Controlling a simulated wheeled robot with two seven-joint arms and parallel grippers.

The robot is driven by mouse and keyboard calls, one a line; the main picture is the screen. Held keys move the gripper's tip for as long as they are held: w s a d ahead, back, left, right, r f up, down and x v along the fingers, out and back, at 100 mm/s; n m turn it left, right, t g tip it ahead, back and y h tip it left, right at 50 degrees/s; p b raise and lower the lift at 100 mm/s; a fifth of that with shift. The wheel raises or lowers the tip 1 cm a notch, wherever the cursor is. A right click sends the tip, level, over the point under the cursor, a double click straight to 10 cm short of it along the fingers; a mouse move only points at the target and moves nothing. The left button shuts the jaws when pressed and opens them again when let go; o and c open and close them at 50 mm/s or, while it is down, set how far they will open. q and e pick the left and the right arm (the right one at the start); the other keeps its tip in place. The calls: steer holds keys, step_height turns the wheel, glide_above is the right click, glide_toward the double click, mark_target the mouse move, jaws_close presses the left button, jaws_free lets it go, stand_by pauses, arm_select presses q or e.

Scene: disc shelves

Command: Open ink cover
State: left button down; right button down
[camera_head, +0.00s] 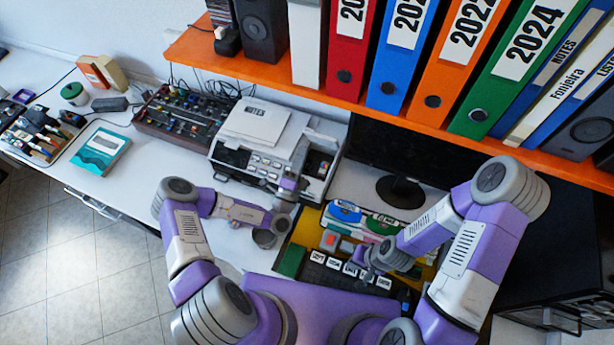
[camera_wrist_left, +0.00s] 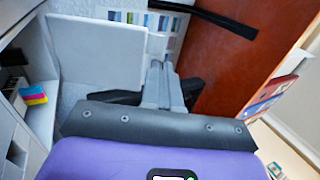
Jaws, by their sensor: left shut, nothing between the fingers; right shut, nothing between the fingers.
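The white printer (camera_head: 235,162) stands on the desk below the orange shelf. At its right side a dark ink bay (camera_head: 319,164) shows coloured cartridges. In the left wrist view the cyan, magenta and yellow cartridges (camera_wrist_left: 33,95) are exposed at the left. A pale flat panel (camera_wrist_left: 98,48) beside them looks like the raised ink cover; I cannot be sure. My left gripper (camera_head: 297,168) is shut and empty at the printer's front right, beside the bay. Its closed fingers (camera_wrist_left: 160,80) show in the wrist view; contact with the panel is unclear.
The orange shelf (camera_head: 270,85) with binders overhangs the printer. A mixer (camera_head: 184,117) sits to its left. A teal box (camera_head: 100,151) lies farther left.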

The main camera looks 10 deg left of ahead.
mark_target(309, 130)
arm_select(q)
steer(key=x, duration=0.2)
steer(key=a+x, duration=0.1)
steer(key=x, duration=0.1)
steer(key=shift+w, duration=0.15)
arm_select(e)
steer(key=shift+w+r, duration=0.1)
steer(key=shift+r, duration=0.05)
arm_select(q)
steer(key=shift+w+d+r, duration=0.15)
steer(key=shift+w+d, duration=0.35)
arm_select(e)
steer(key=shift+w+d, duration=0.1)
steer(key=shift+d, duration=0.1)
arm_select(q)
steer(key=shift+a, duration=0.1)
arm_select(e)
steer(key=shift+a, duration=0.1)
